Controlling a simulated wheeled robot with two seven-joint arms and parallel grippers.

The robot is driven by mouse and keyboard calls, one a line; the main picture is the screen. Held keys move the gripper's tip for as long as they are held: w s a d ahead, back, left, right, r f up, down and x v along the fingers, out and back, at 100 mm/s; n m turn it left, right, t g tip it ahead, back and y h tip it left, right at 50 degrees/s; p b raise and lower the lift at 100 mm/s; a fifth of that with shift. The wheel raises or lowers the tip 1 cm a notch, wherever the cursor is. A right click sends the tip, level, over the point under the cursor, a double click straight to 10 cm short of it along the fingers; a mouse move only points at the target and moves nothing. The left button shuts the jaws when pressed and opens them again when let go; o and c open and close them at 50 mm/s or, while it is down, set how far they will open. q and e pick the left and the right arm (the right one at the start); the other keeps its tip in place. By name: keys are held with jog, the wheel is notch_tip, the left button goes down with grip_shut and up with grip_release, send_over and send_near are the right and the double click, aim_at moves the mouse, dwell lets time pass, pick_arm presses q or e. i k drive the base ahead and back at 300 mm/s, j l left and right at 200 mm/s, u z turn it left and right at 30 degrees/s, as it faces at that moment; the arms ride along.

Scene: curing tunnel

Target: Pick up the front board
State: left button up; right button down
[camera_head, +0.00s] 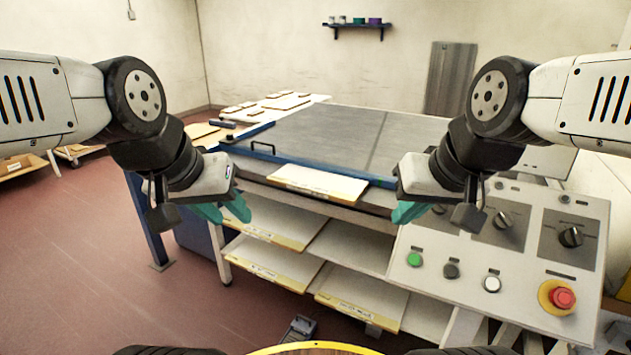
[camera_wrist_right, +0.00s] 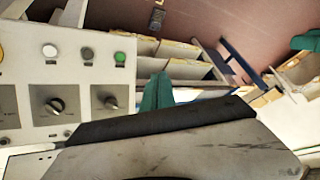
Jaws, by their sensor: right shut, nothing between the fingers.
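A pale board (camera_head: 318,183) with a yellow front edge lies flat at the front of the large grey-topped machine (camera_head: 330,135), jutting out over its front side. It is probably the front board; similar boards lie on the shelves below. My left gripper (camera_head: 228,211), with teal fingers, hangs left of this board, apart from it; its fingers look spread and empty. My right gripper (camera_head: 407,212) hangs right of the board, apart from it, shut and empty. Its teal fingers also show in the right wrist view (camera_wrist_right: 157,92).
A control panel (camera_head: 500,250) with knobs, buttons and a red stop button (camera_head: 562,298) stands close by my right gripper. Shelf boards (camera_head: 362,293) stick out below. A blue bar (camera_head: 250,130) edges the machine's left. Floor (camera_head: 90,270) is open at left.

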aim_at(337, 187)
jog(key=i+j+u, duration=0.6)
jog(key=u, duration=0.15)
jog(key=i+l, duration=0.05)
jog(key=i, duration=0.05)
